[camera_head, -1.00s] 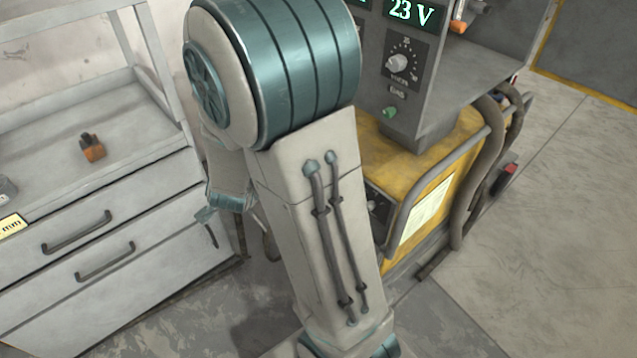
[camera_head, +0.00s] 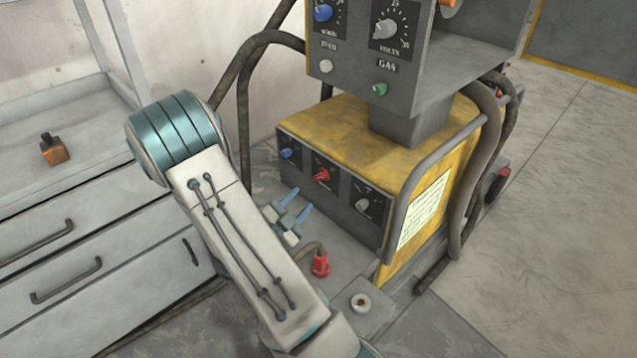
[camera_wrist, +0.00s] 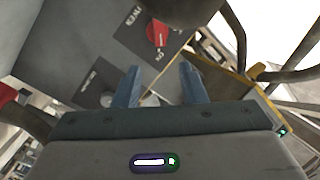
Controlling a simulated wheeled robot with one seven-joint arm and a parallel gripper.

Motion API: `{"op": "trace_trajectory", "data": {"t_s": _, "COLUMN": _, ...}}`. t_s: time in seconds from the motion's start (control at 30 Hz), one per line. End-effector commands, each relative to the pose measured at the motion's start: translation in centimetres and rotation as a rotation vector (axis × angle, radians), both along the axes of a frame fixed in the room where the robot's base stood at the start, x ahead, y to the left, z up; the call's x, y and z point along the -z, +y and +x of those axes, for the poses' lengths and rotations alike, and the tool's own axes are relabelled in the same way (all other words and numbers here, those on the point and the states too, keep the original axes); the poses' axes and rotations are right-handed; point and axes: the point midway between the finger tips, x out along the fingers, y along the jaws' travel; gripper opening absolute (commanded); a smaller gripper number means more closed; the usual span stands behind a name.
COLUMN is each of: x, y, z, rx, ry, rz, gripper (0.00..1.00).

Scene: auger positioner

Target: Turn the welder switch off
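The yellow welder (camera_head: 375,145) stands right of centre in the head view. Its dark front panel has a red switch (camera_head: 322,175) between a blue knob (camera_head: 287,153) and a grey knob (camera_head: 363,205). The red switch also shows at the top of the wrist view (camera_wrist: 157,33), beyond the fingertips. Its labels are too small to read surely. My gripper (camera_head: 298,201) is in front of and below the panel, its blue fingers pointing toward it. In the wrist view my gripper (camera_wrist: 160,70) is open, with an empty gap between the fingers. It appears apart from the switch.
A grey control box (camera_head: 400,65) with dials stands above the welder. A red cable plug (camera_head: 320,263) is low in front. Thick hoses (camera_head: 465,180) hang at the right. A grey drawer cabinet (camera_head: 90,245) stands left, with an orange block (camera_head: 54,150) on top. The floor at right is clear.

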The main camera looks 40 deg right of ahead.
Motion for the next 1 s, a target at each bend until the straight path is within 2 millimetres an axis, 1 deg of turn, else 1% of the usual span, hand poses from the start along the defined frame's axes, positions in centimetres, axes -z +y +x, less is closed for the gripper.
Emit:
{"op": "trace_trajectory", "data": {"t_s": 0.03, "x": 0.1, "y": -1.2, "z": 0.3, "rx": 0.006, "ry": -0.002, "rz": -0.002, "gripper": 0.38}}
{"op": "trace_trajectory", "data": {"t_s": 0.2, "x": 0.1, "y": -4.7, "z": 1.6, "rx": 0.004, "ry": -0.001, "rz": -0.001, "gripper": 0.38}}
{"op": "trace_trajectory", "data": {"t_s": 0.4, "x": 0.1, "y": -7.8, "z": 2.8, "rx": 0.002, "ry": 0.001, "rz": 0.000, "gripper": 0.38}}
{"op": "trace_trajectory", "data": {"t_s": 0.6, "x": 0.0, "y": -9.2, "z": 3.4, "rx": -0.001, "ry": 0.002, "rz": 0.002, "gripper": 0.38}}
{"op": "trace_trajectory", "data": {"t_s": 0.9, "x": 0.0, "y": -9.4, "z": 3.5, "rx": -0.001, "ry": 0.001, "rz": 0.001, "gripper": 0.38}}
{"op": "trace_trajectory", "data": {"t_s": 0.93, "x": 0.0, "y": -9.4, "z": 3.5, "rx": -0.001, "ry": 0.002, "rz": 0.001, "gripper": 0.32}}
{"op": "trace_trajectory", "data": {"t_s": 0.97, "x": 0.0, "y": -9.4, "z": 3.5, "rx": -0.001, "ry": 0.001, "rz": 0.001, "gripper": 0.24}}
{"op": "trace_trajectory", "data": {"t_s": 1.0, "x": 0.0, "y": -9.4, "z": 3.5, "rx": -0.001, "ry": 0.001, "rz": 0.001, "gripper": 0.13}}
